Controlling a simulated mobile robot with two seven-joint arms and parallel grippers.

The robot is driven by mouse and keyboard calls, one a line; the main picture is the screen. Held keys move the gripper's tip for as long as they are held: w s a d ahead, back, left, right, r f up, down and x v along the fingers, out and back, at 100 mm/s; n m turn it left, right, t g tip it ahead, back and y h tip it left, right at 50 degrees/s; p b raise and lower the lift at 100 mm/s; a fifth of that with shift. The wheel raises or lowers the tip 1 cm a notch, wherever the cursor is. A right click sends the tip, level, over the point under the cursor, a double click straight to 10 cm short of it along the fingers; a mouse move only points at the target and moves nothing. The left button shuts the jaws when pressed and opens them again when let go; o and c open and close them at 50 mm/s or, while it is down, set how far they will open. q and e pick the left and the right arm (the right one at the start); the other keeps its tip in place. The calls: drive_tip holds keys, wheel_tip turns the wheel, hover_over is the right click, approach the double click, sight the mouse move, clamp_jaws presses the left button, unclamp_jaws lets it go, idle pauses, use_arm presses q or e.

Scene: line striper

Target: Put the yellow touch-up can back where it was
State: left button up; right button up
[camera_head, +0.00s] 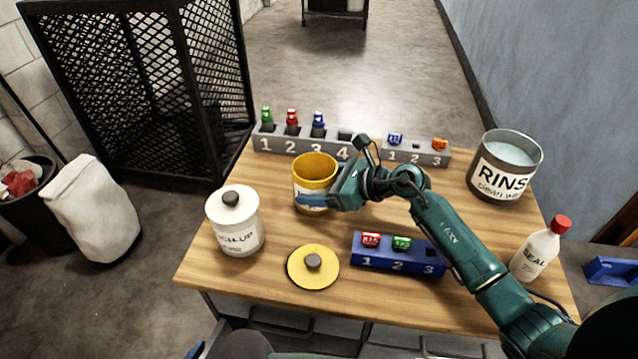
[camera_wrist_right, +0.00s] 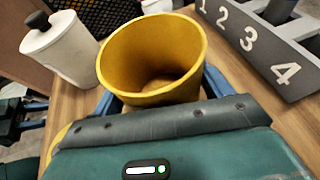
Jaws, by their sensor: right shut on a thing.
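A yellow open can (camera_head: 315,168) with a pale label is on the wooden table, in front of the grey four-slot rack. My right gripper (camera_head: 325,199) is shut on it, fingers at its sides. In the right wrist view the can (camera_wrist_right: 150,60) is tilted; its inside looks empty. I cannot tell if its base touches the table. A yellow lid (camera_head: 300,280) with a grey knob lies in front. A lidded white can (camera_head: 232,215), its label ending "UP", stands at left. My left gripper (camera_wrist_right: 30,116) shows partly in the right wrist view; its jaws are unclear.
The four-slot rack (camera_head: 268,146) holds green, red and blue items; slot 4 looks empty. Beside it is a grey three-slot rack (camera_head: 420,157). A blue rack (camera_head: 395,266), rinse bucket (camera_head: 505,185) and red-capped bottle (camera_head: 535,252) stand at right. Bare wood lies around the lid.

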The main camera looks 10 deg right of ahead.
drive_tip(key=shift+f, duration=0.2)
drive_tip(key=o, duration=1.3)
drive_tip(key=shift+c, duration=0.2)
drive_tip(key=shift+r, duration=0.1)
drive_tip(key=shift+d+r, duration=0.15)
drive_tip(key=b+v, duration=0.1)
drive_tip(key=v, duration=0.9)
drive_tip(key=shift+s+d, duration=0.3)
drive_tip(key=shift+s+d+r, duration=0.25)
drive_tip(key=shift+s+d, duration=0.05)
drive_tip(key=shift+d, duration=0.05)
